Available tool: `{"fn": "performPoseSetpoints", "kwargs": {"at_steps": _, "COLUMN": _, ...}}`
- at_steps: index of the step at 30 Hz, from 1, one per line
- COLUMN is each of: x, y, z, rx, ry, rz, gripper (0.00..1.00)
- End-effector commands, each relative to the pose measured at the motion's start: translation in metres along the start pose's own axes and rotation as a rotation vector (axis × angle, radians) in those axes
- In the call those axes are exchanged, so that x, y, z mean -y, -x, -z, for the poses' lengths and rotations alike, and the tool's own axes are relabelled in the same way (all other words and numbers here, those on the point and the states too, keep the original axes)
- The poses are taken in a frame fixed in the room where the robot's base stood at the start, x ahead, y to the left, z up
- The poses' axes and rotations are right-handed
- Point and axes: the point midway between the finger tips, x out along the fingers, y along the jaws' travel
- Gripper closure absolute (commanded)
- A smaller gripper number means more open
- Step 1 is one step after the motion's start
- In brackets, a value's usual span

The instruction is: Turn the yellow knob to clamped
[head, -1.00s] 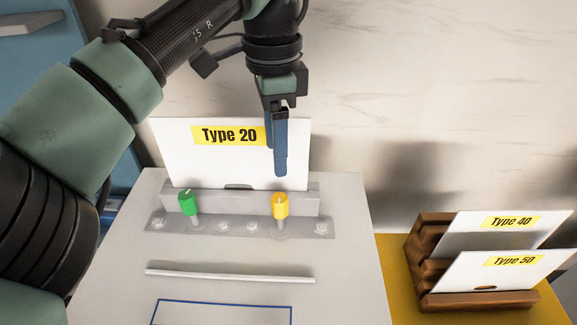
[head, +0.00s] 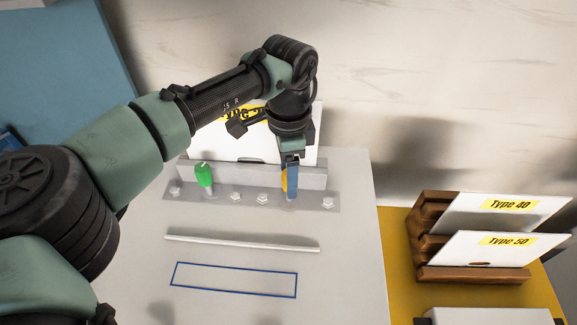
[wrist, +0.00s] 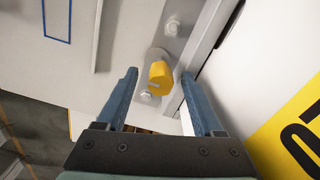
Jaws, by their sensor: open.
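The yellow knob (head: 284,181) stands on the right part of the grey clamp bar (head: 311,176) and is mostly hidden behind my gripper in the head view. In the wrist view the yellow knob (wrist: 160,74) lies between and just beyond the blue fingertips. My gripper (head: 292,196) points down at the knob; its fingers (wrist: 158,78) are open, with a gap showing on both sides of the knob. The green knob (head: 204,175) stands on the left part of the bar. The white Type 20 plate (head: 205,140) stands behind the bar, partly hidden by my arm.
Bolt heads (head: 262,198) line the bar's base. A thin rail (head: 240,243) and a blue outlined rectangle (head: 235,280) lie in front on the grey table. A brown rack (head: 425,225) with Type 40 and Type 50 plates stands at right on a yellow surface.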

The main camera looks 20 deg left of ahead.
Motion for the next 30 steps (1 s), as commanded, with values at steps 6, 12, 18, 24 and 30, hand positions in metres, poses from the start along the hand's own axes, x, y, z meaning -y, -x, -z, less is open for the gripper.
{"fn": "performPoseSetpoints", "kwargs": {"at_steps": 6, "x": 0.0001, "y": -0.0031, "z": 0.0001, "rx": 0.000, "ry": 0.000, "rz": 0.001, "gripper": 0.31}}
{"fn": "performPoseSetpoints", "kwargs": {"at_steps": 12, "x": 0.0002, "y": -0.0028, "z": 0.0001, "rx": 0.000, "ry": 0.000, "rz": 0.001, "gripper": 0.51}}
{"fn": "performPoseSetpoints", "kwargs": {"at_steps": 18, "x": 0.0001, "y": -0.0026, "z": 0.0000, "rx": 0.000, "ry": 0.000, "rz": 0.000, "gripper": 0.87}}
{"fn": "performPoseSetpoints", "kwargs": {"at_steps": 24, "x": 0.0001, "y": -0.0024, "z": 0.0000, "rx": 0.000, "ry": 0.000, "rz": 0.000, "gripper": 1.00}}
{"fn": "performPoseSetpoints", "kwargs": {"at_steps": 30, "x": -0.0002, "y": -0.0018, "z": 0.0002, "rx": -0.001, "ry": 0.020, "rz": -0.001, "gripper": 1.00}}
